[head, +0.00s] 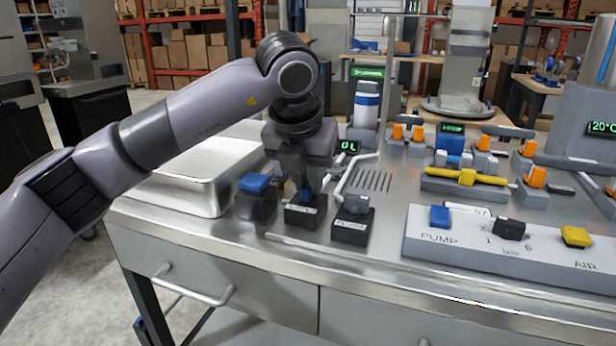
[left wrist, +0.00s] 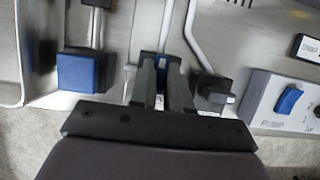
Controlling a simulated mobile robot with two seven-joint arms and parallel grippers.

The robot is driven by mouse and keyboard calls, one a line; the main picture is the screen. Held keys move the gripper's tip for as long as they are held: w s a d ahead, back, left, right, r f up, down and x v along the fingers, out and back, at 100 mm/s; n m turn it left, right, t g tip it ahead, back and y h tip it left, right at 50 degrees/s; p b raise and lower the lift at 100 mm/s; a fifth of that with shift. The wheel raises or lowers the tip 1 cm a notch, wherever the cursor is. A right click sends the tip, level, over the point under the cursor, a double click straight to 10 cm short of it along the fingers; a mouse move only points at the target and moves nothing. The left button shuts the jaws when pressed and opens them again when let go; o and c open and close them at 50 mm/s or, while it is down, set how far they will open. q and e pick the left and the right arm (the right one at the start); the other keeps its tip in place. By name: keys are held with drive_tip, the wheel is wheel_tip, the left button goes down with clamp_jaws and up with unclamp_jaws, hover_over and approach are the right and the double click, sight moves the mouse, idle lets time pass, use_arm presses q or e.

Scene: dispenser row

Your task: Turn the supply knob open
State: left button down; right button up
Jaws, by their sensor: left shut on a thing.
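My left gripper (head: 306,190) reaches down from above at the front of the steel counter. It is shut on a small blue knob on the middle of three black blocks. This black block (head: 305,216) has a white label too small to read, so I cannot confirm that this is the supply knob. In the left wrist view the fingers (left wrist: 163,85) pinch the blue knob (left wrist: 161,70) and hide most of it. My right gripper is in neither view.
A blue-topped block (head: 255,188) stands close left and a grey-knobbed block (head: 352,217) close right. A green display (head: 347,146) reads 0L. A steel basin (head: 195,175) lies left, and a PUMP/AIR panel (head: 480,240) lies right.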

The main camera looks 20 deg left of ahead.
sight(302, 208)
use_arm(q)
drive_tip(key=c, duration=1.1)
unclamp_jaws()
drive_tip(key=v, duration=0.7)
drive_tip(key=shift+s, duration=0.1)
